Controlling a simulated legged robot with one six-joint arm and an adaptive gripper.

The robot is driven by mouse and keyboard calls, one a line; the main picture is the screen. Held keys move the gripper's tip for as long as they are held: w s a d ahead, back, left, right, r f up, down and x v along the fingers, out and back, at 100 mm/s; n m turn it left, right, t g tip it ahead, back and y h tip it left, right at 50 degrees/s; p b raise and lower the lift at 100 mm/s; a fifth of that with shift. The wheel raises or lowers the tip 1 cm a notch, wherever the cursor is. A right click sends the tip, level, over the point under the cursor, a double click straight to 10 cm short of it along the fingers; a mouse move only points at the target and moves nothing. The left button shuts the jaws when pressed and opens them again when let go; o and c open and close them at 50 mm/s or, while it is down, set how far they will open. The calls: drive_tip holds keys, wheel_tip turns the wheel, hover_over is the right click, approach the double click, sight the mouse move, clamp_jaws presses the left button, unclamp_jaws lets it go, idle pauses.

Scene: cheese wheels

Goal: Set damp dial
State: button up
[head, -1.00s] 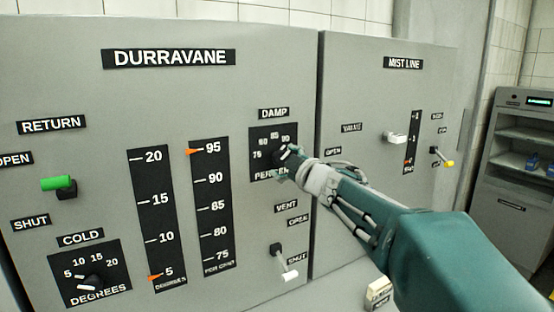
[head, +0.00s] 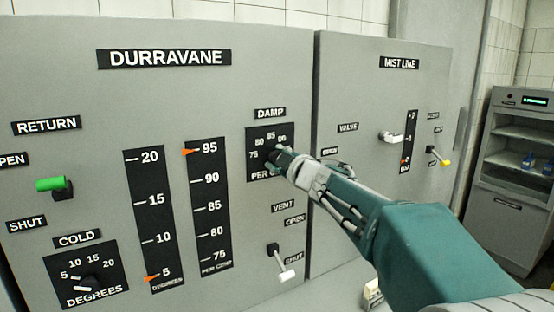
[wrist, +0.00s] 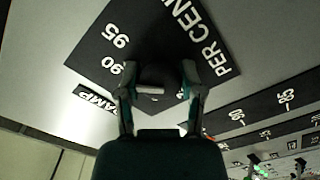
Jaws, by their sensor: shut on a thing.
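The damp dial plate (head: 254,168) is a black square on the grey DURRAVANE panel, with numbers around it from 75 upward and a DAMP label (head: 270,113) above. My gripper (head: 277,158) is at the plate and hides most of the dial's knob. In the wrist view, the knob (wrist: 152,88) is dark with a pale bar and sits between the two fingers of my gripper (wrist: 158,95), which are shut on it. The plate also shows there (wrist: 135,45), with 95 and 90 readable. The knob's exact setting cannot be told.
The damp scale (head: 209,205) has its orange marker near 95. The vent lever (head: 284,268) with a white handle is below the dial. The cold dial (head: 88,281) and green return lever (head: 50,184) are left. The mist line panel (head: 385,110) is right.

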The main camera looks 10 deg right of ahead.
drive_tip(key=shift+f+n, duration=0.15)
drive_tip(key=shift+n, duration=0.65)
drive_tip(key=o, duration=1.2)
drive_tip(key=shift+a, duration=0.1)
drive_tip(key=shift+c, duration=0.2)
drive_tip(key=v, duration=1.2)
